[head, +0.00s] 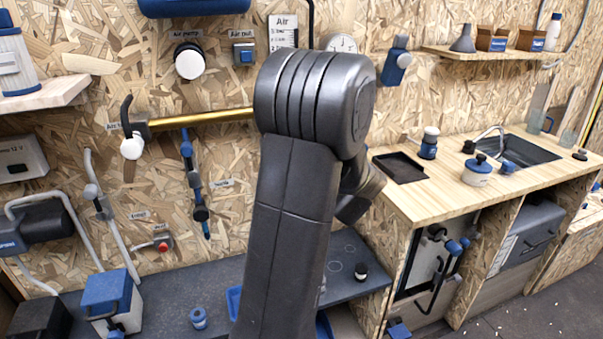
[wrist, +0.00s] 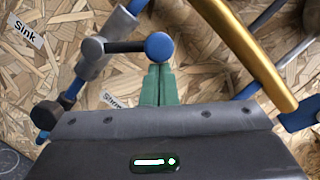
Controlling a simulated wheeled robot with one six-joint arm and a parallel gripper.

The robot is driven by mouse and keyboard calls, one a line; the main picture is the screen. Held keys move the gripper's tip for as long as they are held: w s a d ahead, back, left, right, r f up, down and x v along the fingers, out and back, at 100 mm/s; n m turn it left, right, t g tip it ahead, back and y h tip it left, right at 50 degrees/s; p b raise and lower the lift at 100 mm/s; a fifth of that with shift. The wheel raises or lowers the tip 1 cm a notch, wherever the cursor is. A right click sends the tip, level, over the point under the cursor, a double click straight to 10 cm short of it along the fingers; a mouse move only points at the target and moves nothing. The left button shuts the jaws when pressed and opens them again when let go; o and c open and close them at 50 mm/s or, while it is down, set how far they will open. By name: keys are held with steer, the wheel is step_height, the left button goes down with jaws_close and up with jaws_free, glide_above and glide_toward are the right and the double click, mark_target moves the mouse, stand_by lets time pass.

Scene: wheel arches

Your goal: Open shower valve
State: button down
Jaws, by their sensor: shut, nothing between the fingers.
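In the wrist view, a valve handle (wrist: 124,46) is a short black bar with a grey hub at its left end and a blue round knob at its right. It sits on a grey and blue pipe (wrist: 94,68) running diagonally. A label (wrist: 112,98) starting "Show" is below, partly cut off by my gripper. My gripper (wrist: 158,70) has green fingers, shut and empty, with the tips right at the blue knob's lower edge. I cannot tell whether they touch it. In the head view, my arm hides the gripper.
A gold rod (wrist: 245,55) slants close by on the right, also in the head view (head: 200,117). A "Sink" label (wrist: 28,32) is at upper left. A dark knob (wrist: 45,115) lies at lower left. A wooden counter (head: 440,185) with a sink (head: 520,150) stands at right.

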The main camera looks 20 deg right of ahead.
steer(key=a+r+n+g+b, duration=0.2)
steer(key=a+r+n+b, duration=0.2)
steer(key=n+b, duration=0.5)
steer(key=shift+a+r+y, duration=0.15)
steer(key=shift+r+y, duration=0.05)
steer(key=shift+y, duration=0.2)
stand_by(0.4)
